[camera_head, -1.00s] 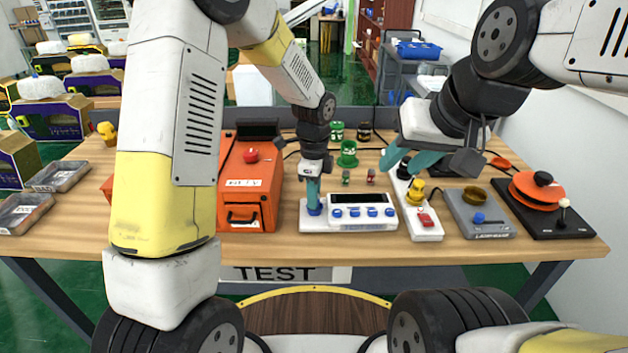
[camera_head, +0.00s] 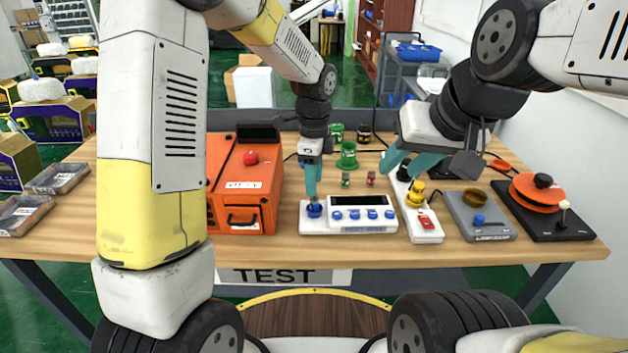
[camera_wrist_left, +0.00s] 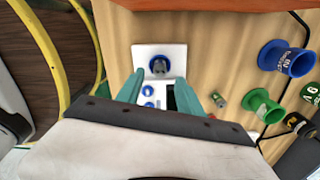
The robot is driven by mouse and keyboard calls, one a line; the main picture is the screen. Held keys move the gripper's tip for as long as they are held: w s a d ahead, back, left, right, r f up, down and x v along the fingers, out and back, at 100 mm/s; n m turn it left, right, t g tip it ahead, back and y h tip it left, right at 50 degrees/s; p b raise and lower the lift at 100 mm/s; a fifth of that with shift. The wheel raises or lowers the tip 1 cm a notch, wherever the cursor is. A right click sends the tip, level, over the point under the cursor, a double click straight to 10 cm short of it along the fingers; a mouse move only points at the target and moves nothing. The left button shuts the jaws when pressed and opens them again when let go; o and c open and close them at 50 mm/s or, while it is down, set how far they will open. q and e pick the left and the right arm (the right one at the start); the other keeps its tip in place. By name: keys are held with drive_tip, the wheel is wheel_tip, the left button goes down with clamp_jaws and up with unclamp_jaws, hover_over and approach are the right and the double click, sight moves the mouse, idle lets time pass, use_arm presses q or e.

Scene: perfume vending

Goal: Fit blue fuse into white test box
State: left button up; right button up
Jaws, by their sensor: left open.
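The white test box (camera_head: 376,227) lies near the table's front edge, with a row of blue knobs and a dark display. At its left end is a round blue socket (camera_head: 314,211); it also shows in the left wrist view (camera_wrist_left: 158,66) with a grey-blue piece in it, which looks like the blue fuse standing in the ring. My left gripper (camera_head: 312,195) points down just above this end. In the left wrist view its teal fingers (camera_wrist_left: 158,84) are apart with nothing between them. My right gripper (camera_head: 408,170) hangs open above the white strip, its fingers apart.
An orange box (camera_head: 258,211) stands left of the test box. A white strip (camera_head: 426,236) with a yellow piece, a grey device (camera_head: 490,226) and an orange disc (camera_head: 537,194) stand right. Small green and red fuses (camera_head: 346,179) and a green cup (camera_head: 348,157) stand behind.

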use_arm(q)
drive_tip(key=s+a+r+n+t, duration=0.1)
drive_tip(key=s+a+r+n, duration=0.2)
drive_tip(key=r, duration=0.2)
drive_tip(key=s+a+r+n+t+h, duration=0.1)
drive_tip(key=s+a+r+n, duration=0.2)
drive_tip(key=r, duration=0.2)
drive_tip(key=s+a+r+n+t, duration=0.1)
drive_tip(key=s+a+r+n, duration=0.2)
drive_tip(key=r, duration=0.3)
drive_tip(key=s+a+r+n+t+h, duration=0.1)
drive_tip(key=s+a+n+t, duration=0.2)
drive_tip(key=s+n, duration=0.7)
drive_tip(key=shift+s+a+n, duration=0.35)
drive_tip(key=shift+a+n, duration=0.25)
drive_tip(key=shift+a, duration=0.4)
drive_tip(key=shift+r, duration=0.1)
use_arm(e)
drive_tip(key=shift+c, duration=0.3)
